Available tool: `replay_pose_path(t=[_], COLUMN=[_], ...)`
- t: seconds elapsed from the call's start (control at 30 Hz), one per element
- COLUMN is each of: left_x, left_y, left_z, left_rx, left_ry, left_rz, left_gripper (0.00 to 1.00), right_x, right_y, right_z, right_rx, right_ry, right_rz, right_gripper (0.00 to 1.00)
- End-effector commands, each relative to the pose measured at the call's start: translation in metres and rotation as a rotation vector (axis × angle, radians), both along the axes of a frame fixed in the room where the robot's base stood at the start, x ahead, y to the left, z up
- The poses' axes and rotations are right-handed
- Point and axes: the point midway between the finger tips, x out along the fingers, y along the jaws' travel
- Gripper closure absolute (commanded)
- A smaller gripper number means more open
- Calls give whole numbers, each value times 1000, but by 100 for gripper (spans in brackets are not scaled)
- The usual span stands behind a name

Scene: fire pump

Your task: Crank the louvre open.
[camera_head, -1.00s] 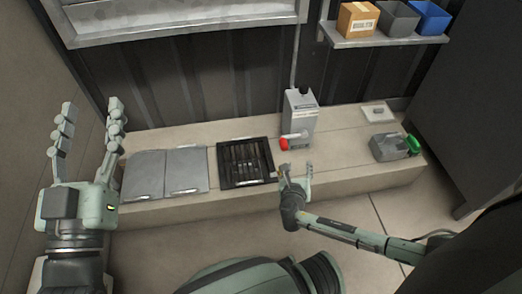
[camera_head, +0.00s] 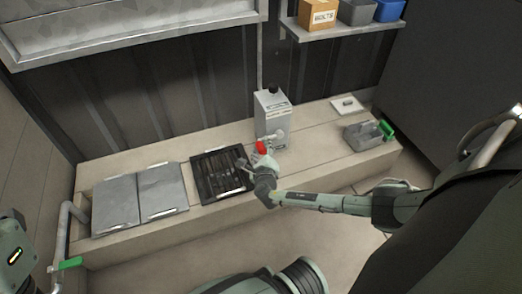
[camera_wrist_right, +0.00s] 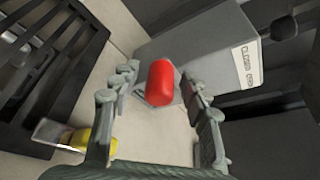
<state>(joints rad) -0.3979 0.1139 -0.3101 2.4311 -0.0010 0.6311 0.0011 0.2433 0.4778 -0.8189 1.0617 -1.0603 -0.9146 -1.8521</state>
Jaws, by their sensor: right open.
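The louvre (camera_head: 222,174) is a black slatted frame set in the pale bench top; its slats also show at the left of the right wrist view (camera_wrist_right: 48,62). Right of it stands a grey crank box (camera_head: 272,118) with a short crank arm and a red knob (camera_head: 261,147). My right gripper (camera_head: 257,163) is open at the knob. In the right wrist view the red knob (camera_wrist_right: 160,84) lies between its two spread fingers; contact cannot be told. Only part of my left gripper (camera_head: 14,250) shows at the left edge, its fingertips out of view.
Two grey lidded panels (camera_head: 162,188) lie left of the louvre. A grey box with a green handle (camera_head: 364,136) and a white plate (camera_head: 347,105) sit on the right of the bench. A shelf (camera_head: 345,28) with bins hangs above. A green-handled pipe (camera_head: 62,235) stands at lower left.

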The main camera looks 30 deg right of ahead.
Motion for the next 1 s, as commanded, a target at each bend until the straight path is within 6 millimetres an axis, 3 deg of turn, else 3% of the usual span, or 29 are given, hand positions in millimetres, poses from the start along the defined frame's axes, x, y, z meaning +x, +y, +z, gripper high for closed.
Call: replay_pose_path(t=[0.27, 0.63, 1.0], left_x=[-2, -2, -2], left_y=[1, 1, 1], left_z=[1, 1, 1], left_rx=[-5, -4, -4], left_ry=[-15, -14, -12], left_rz=[1, 1, 1], left_gripper=[49, 49, 49], right_x=[2, 2, 3], right_y=[-1, -1, -1], right_z=[0, 0, 1], right_rx=[2, 2, 7], right_ry=[0, 0, -1], right_rz=[0, 0, 0], right_gripper=[54, 99, 100])
